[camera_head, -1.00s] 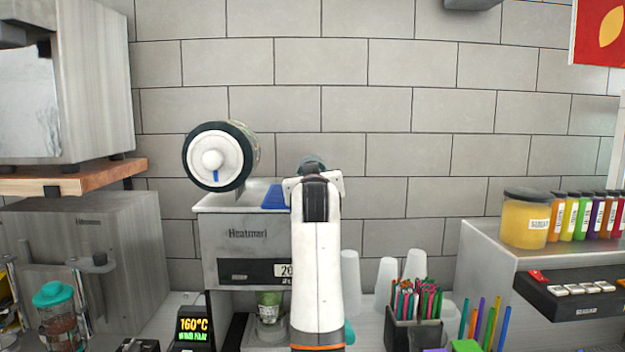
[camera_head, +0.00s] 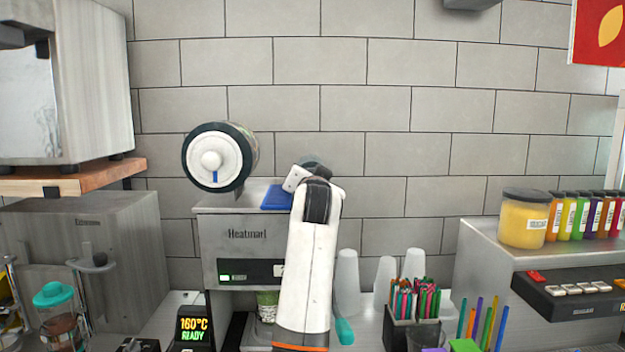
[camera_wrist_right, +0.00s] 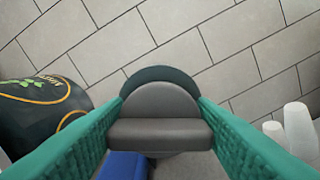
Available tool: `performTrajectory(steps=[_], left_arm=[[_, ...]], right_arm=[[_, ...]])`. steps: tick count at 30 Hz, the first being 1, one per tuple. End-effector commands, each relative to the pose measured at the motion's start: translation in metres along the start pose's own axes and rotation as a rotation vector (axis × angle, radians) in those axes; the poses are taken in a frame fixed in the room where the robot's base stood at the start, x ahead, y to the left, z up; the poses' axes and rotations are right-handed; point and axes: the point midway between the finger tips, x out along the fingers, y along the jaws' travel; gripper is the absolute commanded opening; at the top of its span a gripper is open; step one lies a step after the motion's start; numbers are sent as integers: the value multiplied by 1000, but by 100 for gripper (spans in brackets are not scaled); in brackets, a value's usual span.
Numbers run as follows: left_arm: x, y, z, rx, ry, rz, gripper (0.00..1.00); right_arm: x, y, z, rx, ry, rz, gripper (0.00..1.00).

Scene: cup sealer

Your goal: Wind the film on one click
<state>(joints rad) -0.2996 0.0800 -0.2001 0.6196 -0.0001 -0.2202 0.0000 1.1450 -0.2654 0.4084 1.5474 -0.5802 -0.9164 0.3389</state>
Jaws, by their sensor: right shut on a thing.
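The cup sealer (camera_head: 232,258) stands at the middle left with a green-patterned cup (camera_head: 267,303) low in its front. The film roll (camera_head: 232,150) sits at its upper left, showing a white end disc with a round hub and a blue mark. In the right wrist view the green fingers of my right gripper (camera_wrist_right: 161,108) are shut on a dark grey knob (camera_wrist_right: 158,132), one finger on each side. In the head view my right arm covers the sealer's right part and the fingers are hidden. My left gripper is not in view.
A blue piece (camera_head: 277,200) lies on the sealer's top. White cups (camera_head: 347,280) and a holder of coloured pens or straws (camera_head: 412,330) stand to the right. A small display (camera_head: 193,330) reads 160°C READY. Jars (camera_head: 525,218) stand on a shelf at right.

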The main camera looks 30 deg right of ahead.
Motion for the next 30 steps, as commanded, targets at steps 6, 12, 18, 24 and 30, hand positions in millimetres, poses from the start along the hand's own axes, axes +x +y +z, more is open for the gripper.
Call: performTrajectory(steps=[6, 12, 18, 24, 30], left_arm=[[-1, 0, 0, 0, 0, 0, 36], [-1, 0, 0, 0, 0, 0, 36], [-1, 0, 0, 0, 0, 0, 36], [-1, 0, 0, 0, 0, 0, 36], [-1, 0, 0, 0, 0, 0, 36]], right_arm=[[0, 0, 1, 27, -2, 1, 28], [0, 0, 1, 28, -2, 0, 28], [0, 0, 1, 28, -2, 0, 61], [0, 0, 0, 27, -1, 0, 73], [0, 0, 0, 27, -1, 0, 73]])
